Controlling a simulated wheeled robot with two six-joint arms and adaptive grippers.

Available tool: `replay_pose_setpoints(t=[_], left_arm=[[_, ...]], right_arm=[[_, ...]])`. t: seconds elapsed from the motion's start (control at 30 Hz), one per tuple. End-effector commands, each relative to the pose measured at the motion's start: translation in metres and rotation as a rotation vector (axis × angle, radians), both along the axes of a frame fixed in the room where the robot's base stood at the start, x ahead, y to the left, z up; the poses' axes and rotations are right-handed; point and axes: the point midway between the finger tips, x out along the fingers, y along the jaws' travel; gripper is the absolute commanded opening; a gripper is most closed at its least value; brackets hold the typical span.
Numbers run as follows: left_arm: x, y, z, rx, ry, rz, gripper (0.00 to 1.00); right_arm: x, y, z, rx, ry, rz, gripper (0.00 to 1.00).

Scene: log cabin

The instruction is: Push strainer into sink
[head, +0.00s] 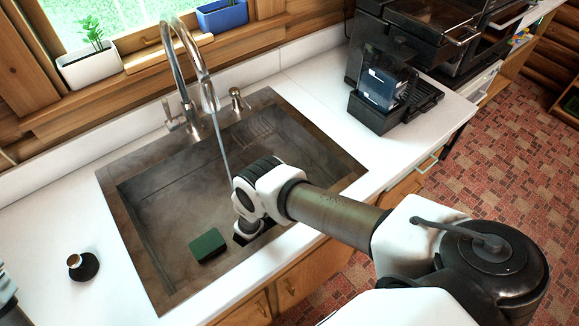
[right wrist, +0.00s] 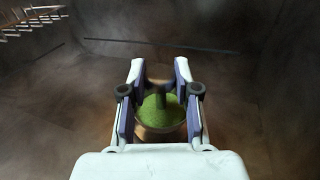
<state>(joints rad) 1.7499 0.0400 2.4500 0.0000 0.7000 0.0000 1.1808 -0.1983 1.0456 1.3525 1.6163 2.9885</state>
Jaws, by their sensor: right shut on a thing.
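The sink (head: 150,215) is a worn brown-grey basin set in the white counter. My right gripper (right wrist: 160,88) is down inside it, near the front wall. In the right wrist view its fingers are shut on the post of a small round thing, which I take for the strainer (right wrist: 150,133). It has a brownish rim and a bright green inside. In the head view my right arm hides most of it, and whether it touches the sink floor or the drain I cannot tell. My left gripper is not in view; only a bit of my left arm shows at the left edge.
A dark green sponge (head: 208,245) lies on the sink floor, left of my right gripper. The tall faucet (head: 190,65) arches over the sink with a thin stream below its spout. A black knobbed item (head: 84,267) stands on the left counter. A coffee machine (head: 385,90) stands on the right.

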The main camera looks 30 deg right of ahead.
Motion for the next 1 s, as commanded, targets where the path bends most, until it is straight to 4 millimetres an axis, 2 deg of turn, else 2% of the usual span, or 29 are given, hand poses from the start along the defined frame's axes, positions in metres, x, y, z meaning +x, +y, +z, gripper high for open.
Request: replay_pose_setpoints(t=[0.7,0.73,0.8,1.0], left_arm=[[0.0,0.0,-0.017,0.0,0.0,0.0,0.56],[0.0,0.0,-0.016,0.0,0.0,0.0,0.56],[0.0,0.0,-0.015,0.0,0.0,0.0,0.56],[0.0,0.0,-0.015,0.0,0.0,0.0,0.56]], right_arm=[[0.0,0.0,-0.019,0.0,0.0,0.0,0.0],[0.0,0.0,-0.019,0.0,0.0,0.0,0.34],[0.0,0.0,-0.018,0.0,0.0,0.0,0.59],[0.0,0.0,-0.018,0.0,0.0,0.0,0.6]])
